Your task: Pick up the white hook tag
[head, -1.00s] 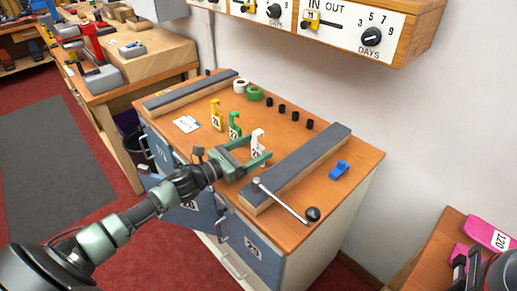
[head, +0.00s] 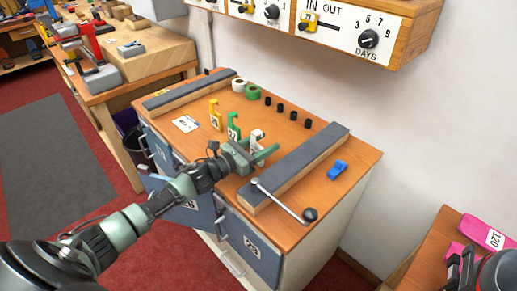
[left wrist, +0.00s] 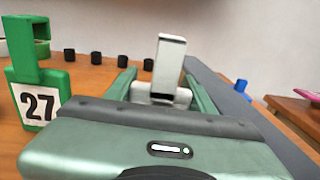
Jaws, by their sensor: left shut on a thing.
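The white hook tag (head: 257,136) stands upright on the bench top, at the right end of a row of hook tags. In the left wrist view its white hook (left wrist: 170,65) rises between my fingers. My left gripper (head: 263,150) is shut on it, with a green finger on either side. The gripper body hides the tag's lower part, so I cannot tell whether it touches the bench. My right gripper (head: 465,268) shows only in part at the lower right, and its jaws are unclear.
A green tag marked 27 (left wrist: 36,100) stands close on the left, with a yellow tag (head: 215,115) beyond it. A dark-topped bar (head: 295,168) with a lever (head: 280,202) lies to the right. A blue clip (head: 338,169) and several black pegs are nearby.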

